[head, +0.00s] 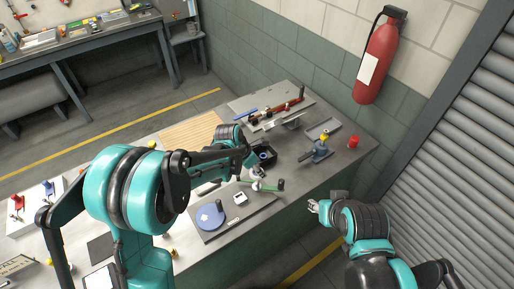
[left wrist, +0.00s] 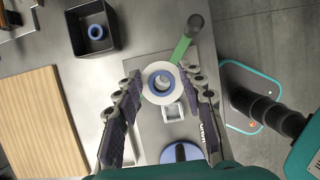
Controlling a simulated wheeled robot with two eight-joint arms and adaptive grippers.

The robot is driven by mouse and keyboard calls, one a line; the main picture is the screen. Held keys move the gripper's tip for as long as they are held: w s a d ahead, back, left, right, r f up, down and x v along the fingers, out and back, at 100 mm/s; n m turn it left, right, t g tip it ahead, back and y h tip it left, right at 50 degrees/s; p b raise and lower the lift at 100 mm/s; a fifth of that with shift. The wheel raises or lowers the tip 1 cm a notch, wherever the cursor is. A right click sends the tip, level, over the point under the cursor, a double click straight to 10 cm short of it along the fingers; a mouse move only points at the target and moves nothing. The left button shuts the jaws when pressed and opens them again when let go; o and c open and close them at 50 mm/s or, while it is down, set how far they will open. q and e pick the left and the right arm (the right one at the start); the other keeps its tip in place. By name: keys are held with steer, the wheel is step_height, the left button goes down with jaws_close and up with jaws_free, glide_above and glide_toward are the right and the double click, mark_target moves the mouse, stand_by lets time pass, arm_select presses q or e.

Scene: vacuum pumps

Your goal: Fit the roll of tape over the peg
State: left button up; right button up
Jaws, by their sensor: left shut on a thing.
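The roll of tape (left wrist: 161,82), a white ring with a blue core, sits between the fingertips of my left gripper (left wrist: 161,80) in the left wrist view. The gripper is shut on it. It hangs over or beside a green bar (left wrist: 180,49) with a dark knob, above a grey plate (left wrist: 150,128). I cannot make out a separate peg; the roll may hide it. In the head view my left arm largely hides the gripper; the green bar (head: 272,186) shows beside it. My right gripper (head: 313,206) is near the bench's front edge, too small to judge.
The plate also carries a blue disc (head: 210,216) and a white square piece (head: 240,198). A wooden board (left wrist: 38,127), a blue-grey device (head: 320,152) and a red part (head: 354,142) stand around the bench.

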arm_select(q)
steer(key=shift+w+r, duration=0.15)
steer(key=shift+s+r, duration=0.2)
steer(key=shift+s, duration=0.1)
steer(key=shift+w+f+b, duration=0.15)
steer(key=shift+f+b, duration=0.05)
steer(key=shift+b, duration=0.15)
step_height(320, 180, down, 4)
steer(key=b, duration=0.3)
steer(key=shift+f+b, duration=0.1)
steer(key=shift+b, duration=0.3)
steer(key=shift+f, duration=0.1)
